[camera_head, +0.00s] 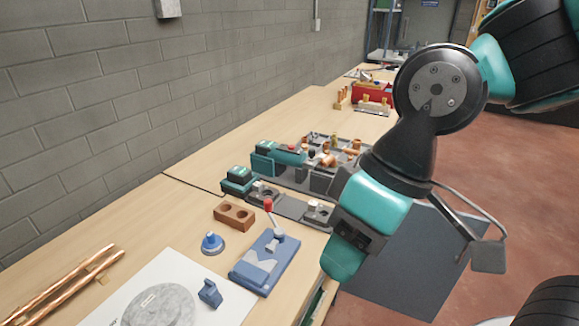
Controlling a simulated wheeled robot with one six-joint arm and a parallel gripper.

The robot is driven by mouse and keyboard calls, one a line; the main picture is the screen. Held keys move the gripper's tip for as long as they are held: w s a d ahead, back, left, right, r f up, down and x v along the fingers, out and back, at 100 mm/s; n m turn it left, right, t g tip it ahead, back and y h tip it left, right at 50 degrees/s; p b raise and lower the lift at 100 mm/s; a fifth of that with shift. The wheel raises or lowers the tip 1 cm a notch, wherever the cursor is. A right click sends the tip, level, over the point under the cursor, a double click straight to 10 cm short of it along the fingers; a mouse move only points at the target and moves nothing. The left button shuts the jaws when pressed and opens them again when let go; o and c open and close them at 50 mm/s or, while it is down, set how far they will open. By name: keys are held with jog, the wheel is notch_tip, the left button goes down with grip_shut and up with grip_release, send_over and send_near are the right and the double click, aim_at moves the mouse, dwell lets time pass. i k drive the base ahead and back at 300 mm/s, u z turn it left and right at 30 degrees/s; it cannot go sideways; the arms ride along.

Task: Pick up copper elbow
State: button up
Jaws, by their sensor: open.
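Several small copper-coloured fittings (327,160) stand in a dark grey compartment tray (296,180) in the middle of the bench. They are too small to tell for certain which is the copper elbow. My arm comes in from the upper right, and its teal and black wrist hangs in front of the bench, to the right of and nearer than the tray. The wrist covers the area just right of the tray's near end. My gripper's fingers cannot be made out in this view.
On the wooden bench (195,195) stand a brown block with holes (234,216), a blue device with a red-knobbed lever (264,262), teal power tools (238,180) and copper pipes (62,286). A red toolbox (373,93) is farther back. A grey wall (130,85) borders the left.

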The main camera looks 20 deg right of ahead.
aim_at(329, 160)
jog(key=u, duration=3.35)
jog(key=k, duration=2.4)
jog(key=z, duration=1.45)
jog(key=i, duration=1.05)
